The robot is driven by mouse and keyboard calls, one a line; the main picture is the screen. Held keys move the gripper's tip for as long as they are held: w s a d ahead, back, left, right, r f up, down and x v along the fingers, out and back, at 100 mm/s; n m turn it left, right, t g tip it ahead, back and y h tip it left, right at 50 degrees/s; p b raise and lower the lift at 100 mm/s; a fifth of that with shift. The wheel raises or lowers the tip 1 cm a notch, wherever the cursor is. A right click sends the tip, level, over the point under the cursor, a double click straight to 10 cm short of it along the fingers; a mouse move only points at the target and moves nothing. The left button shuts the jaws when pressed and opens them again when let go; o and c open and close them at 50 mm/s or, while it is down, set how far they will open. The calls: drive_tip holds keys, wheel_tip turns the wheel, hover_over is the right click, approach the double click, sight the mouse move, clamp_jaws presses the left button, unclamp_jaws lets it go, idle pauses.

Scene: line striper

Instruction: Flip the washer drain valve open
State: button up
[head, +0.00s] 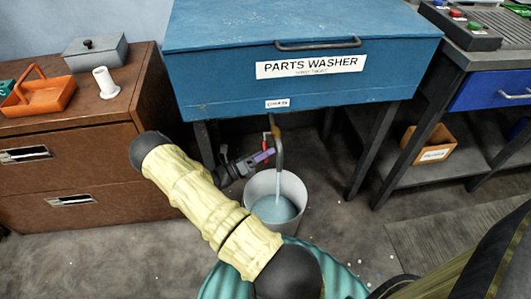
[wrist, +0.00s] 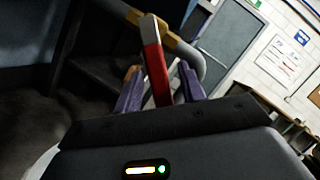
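The drain valve hangs under the blue parts washer (head: 300,75). In the wrist view its red lever (wrist: 154,68) stands nearly upright, with a pale end at the top, beside a brass-coloured valve body (wrist: 178,40) and a curved grey pipe (wrist: 216,68). My gripper (wrist: 160,88) is open, its two purple fingers either side of the lever with gaps showing. A pale blue stream (head: 278,188) runs from the pipe into a white bucket (head: 298,187).
A brown cabinet (head: 80,147) with an orange tray (head: 38,95), a grey box (head: 96,50) and a white spool (head: 105,82) stands at the left. The washer's dark legs (head: 371,148) flank the bucket. A wooden bin (head: 430,147) sits on the right bench's shelf.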

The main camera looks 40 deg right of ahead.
clamp_jaws()
drive_tip(key=shift+r, duration=0.1)
